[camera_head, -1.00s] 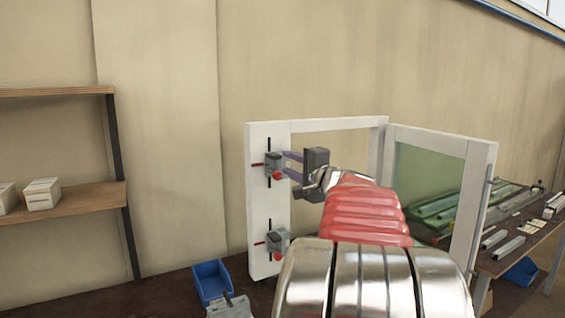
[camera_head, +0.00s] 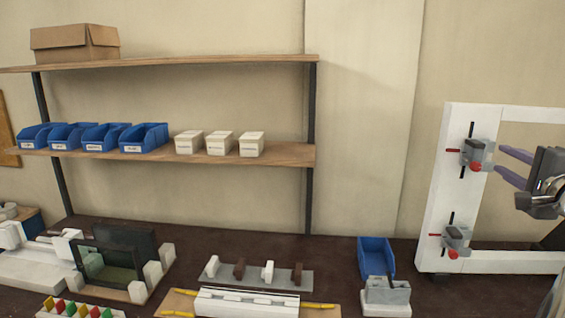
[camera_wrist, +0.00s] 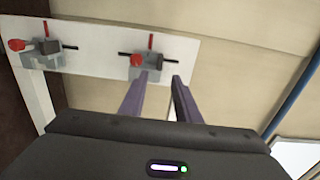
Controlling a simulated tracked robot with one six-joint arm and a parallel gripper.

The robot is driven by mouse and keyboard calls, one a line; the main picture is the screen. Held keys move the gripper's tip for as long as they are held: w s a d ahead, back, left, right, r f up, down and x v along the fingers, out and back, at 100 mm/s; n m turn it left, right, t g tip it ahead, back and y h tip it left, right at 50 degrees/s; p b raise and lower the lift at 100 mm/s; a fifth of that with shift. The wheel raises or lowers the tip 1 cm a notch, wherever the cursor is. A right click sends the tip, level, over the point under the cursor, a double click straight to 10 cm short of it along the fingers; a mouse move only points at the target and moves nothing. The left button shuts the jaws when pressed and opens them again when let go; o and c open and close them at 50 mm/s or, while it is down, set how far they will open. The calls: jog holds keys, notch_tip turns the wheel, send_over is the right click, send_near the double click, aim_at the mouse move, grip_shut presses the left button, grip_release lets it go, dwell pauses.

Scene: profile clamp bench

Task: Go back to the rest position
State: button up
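A white upright frame (camera_head: 439,190) stands at the right in the head view, with an upper clamp (camera_head: 478,153) and a lower clamp (camera_head: 456,237), each grey with a red knob. My gripper (camera_head: 499,160) is just right of the upper clamp, its two purple fingers apart and pointing at it. In the wrist view my gripper (camera_wrist: 160,78) has an empty gap between its fingers. The left finger overlaps the upper clamp (camera_wrist: 147,66) there; I cannot tell whether they touch. The lower clamp (camera_wrist: 43,55) is farther left.
Shelves (camera_head: 290,154) carry several blue bins (camera_head: 143,138), white boxes (camera_head: 220,143) and a cardboard box (camera_head: 75,43). The dark bench (camera_head: 330,258) holds a blue bin (camera_head: 376,258), a grey block (camera_head: 387,292) and fixtures (camera_head: 255,303). The wall beside the frame is bare.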

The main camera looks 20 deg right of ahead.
jog(key=w+a+f+n+g+y, duration=0.1)
jog(key=w+a+f+n+y, duration=0.15)
jog(key=a, duration=0.55)
jog(key=w+a+f+n+g+y, duration=0.1)
jog(key=w+a+f+n+y, duration=0.15)
jog(key=a, duration=0.45)
jog(key=w+a+f+n+y, duration=0.2)
jog(key=w+a+f, duration=0.1)
jog(key=a, duration=0.5)
jog(key=s+a+f+n+g+y, duration=0.1)
jog(key=s+a+f+n+g, duration=0.2)
jog(key=a, duration=0.5)
jog(key=a+f+n+g+y, duration=0.1)
jog(key=a+f+n+y, duration=0.2)
jog(key=a, duration=0.5)
jog(key=s+a+f+n+g+h, duration=0.2)
jog(key=s+a+f+n, duration=0.2)
jog(key=s+f, duration=0.3)
jog(key=s+a+f+n+g+h, duration=0.2)
jog(key=s+a+f+n, duration=0.3)
jog(key=s, duration=0.4)
jog(key=shift+s+a+f+g, duration=0.15)
jog(key=shift+a+f+g, duration=0.4)
jog(key=shift+f, duration=0.3)
